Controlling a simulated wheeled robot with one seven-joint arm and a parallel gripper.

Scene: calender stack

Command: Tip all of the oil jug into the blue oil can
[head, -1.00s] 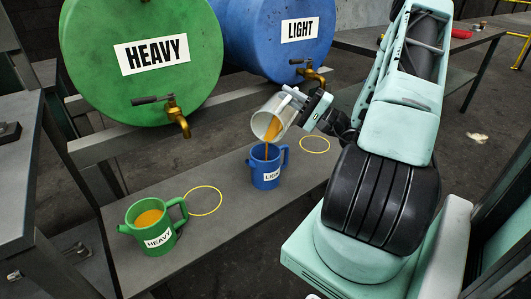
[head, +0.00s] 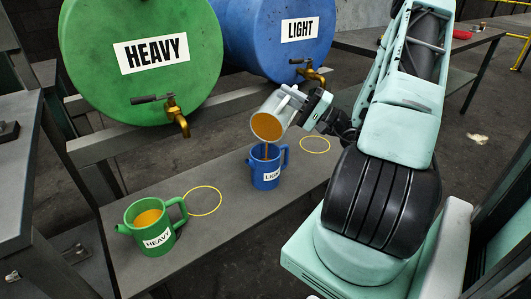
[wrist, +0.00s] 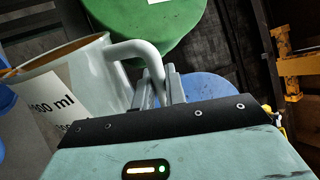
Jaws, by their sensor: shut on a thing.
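The oil jug (head: 279,108) is a pale, see-through jug, tilted steeply with its mouth down and to the left, with amber oil inside. My gripper (head: 305,97) is shut on the jug's handle. In the wrist view the jug (wrist: 75,95) is at the left, with volume marks on its side, and the gripper fingers (wrist: 167,88) are closed around its handle. The oil level inside the blue can is hidden.
A green can (head: 154,228) labelled HEAVY, holding amber oil, stands at the bench's near left. Two yellow rings (head: 205,201) (head: 315,145) mark the bench (head: 225,222). Behind are a green drum (head: 140,60) and a blue drum (head: 265,45), each with a brass tap.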

